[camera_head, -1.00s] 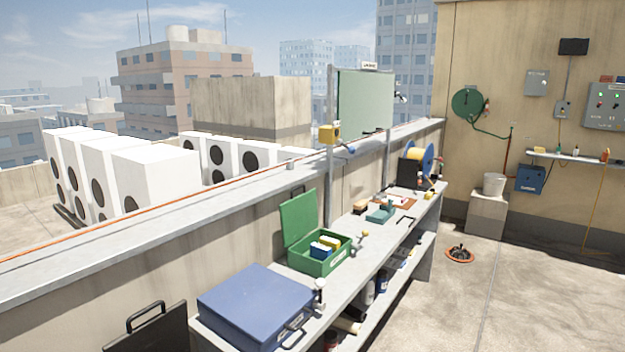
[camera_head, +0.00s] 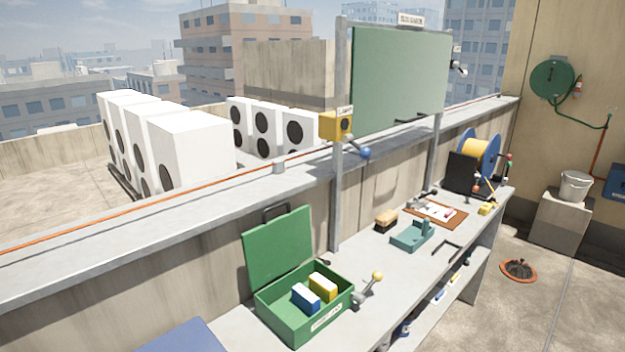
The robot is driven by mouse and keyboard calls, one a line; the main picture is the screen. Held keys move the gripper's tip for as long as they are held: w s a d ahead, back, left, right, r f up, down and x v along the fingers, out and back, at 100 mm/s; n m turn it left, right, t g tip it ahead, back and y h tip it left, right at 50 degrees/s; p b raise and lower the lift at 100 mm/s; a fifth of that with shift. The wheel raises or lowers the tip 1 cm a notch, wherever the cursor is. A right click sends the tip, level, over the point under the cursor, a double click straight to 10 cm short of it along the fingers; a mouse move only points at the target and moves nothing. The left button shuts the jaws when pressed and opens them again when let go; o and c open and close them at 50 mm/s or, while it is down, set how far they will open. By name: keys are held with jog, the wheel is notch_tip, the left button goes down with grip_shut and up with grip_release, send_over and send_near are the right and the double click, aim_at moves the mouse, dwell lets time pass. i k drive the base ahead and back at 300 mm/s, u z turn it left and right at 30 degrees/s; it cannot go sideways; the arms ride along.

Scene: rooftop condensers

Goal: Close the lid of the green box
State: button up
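The green box (camera_head: 290,327) stands on the grey workbench against the parapet wall. Its green lid (camera_head: 278,247) is open and stands up at the back, leaning toward the wall. A blue block (camera_head: 305,298) and a yellow block (camera_head: 323,287) lie inside the box. A pale label is on the box's front wall. My gripper is not in view.
A lever with a yellow knob (camera_head: 377,277) stands close to the box's right side. A blue case (camera_head: 183,340) is cut off at the lower left. Farther along the bench are a brush (camera_head: 386,219), a teal tool (camera_head: 412,236) and a cable reel (camera_head: 478,150).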

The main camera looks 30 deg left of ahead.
aim_at(272, 248)
jog(key=i, duration=1.5)
jog(key=u, duration=3.2)
jog(key=i, duration=0.5)
jog(key=u, duration=0.1)
